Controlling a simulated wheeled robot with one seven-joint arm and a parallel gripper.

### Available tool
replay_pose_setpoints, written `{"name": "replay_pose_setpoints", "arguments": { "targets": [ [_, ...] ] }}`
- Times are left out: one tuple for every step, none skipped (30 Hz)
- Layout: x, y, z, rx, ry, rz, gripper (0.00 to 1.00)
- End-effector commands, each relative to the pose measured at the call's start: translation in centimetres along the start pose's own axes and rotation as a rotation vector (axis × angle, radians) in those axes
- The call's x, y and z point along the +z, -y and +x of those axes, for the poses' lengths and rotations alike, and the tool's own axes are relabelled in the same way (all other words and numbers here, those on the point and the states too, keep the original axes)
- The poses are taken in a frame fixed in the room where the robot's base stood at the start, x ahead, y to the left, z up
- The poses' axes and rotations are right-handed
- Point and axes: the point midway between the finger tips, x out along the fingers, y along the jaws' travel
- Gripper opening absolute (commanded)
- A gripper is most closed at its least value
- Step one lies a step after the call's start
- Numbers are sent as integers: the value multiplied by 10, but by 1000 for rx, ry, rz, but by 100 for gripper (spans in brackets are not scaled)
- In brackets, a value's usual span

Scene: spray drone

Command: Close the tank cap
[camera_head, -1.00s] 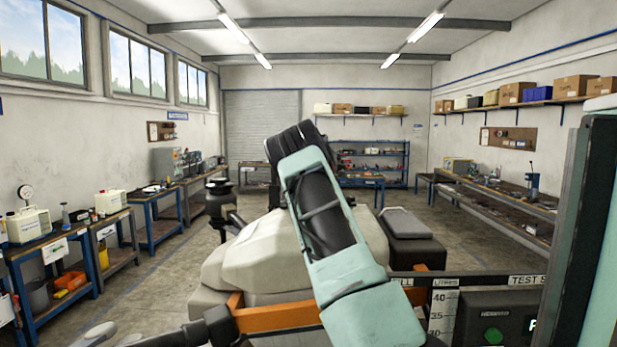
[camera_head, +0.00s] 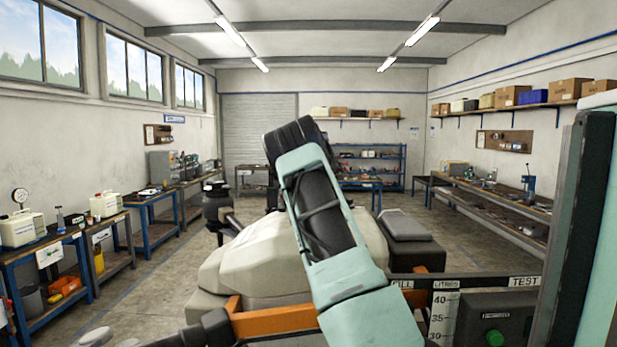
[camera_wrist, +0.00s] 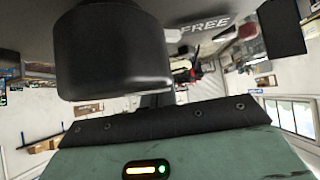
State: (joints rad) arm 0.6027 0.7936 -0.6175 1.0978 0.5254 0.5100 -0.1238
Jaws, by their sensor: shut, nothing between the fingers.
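The pale beige drone body (camera_head: 255,260) sits in front of me in the head view, on an orange frame (camera_head: 270,318). My mint arm crosses in front of it and hides its middle. No tank cap or filler opening can be made out there, and my fingers are hidden behind the arm. In the wrist view, a large black rounded cylinder (camera_wrist: 115,55) hangs close at the upper left; I cannot tell if it is the cap. My gripper (camera_wrist: 155,100) shows only as a dark, partly hidden part beyond its mint housing; it is shut and empty.
A litre scale (camera_head: 443,315) and a test panel with a green button (camera_head: 494,338) stand at the lower right. A dark post (camera_head: 580,220) rises at the right edge. Benches line both walls, with open floor (camera_head: 160,270) left of the drone.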

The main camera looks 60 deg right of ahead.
Motion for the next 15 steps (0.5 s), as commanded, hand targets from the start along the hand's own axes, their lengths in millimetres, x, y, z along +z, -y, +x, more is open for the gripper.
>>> {"name": "replay_pose_setpoints", "arguments": {
  "targets": [
    [3,0,-7,-3,-3,2,0],
    [4,1,-13,-3,-4,2,0],
    [3,2,-22,-4,-6,1,0],
    [4,1,-28,-4,-4,1,0],
    [4,1,-35,-4,-4,1,0],
    [4,1,-44,-4,-6,1,0],
    [4,1,-51,-4,-5,1,0],
    [4,2,-58,-5,-4,0,0],
    [5,1,-68,-5,-5,1,0],
    [4,1,-75,-4,-4,0,0],
    [4,1,-83,-5,-5,1,0],
    [4,1,-91,-4,-4,0,0],
    [5,1,-98,-5,-3,1,0],
    [4,1,-105,-5,-4,0,0],
    [4,1,-113,-4,-3,1,0]
  ]
}}
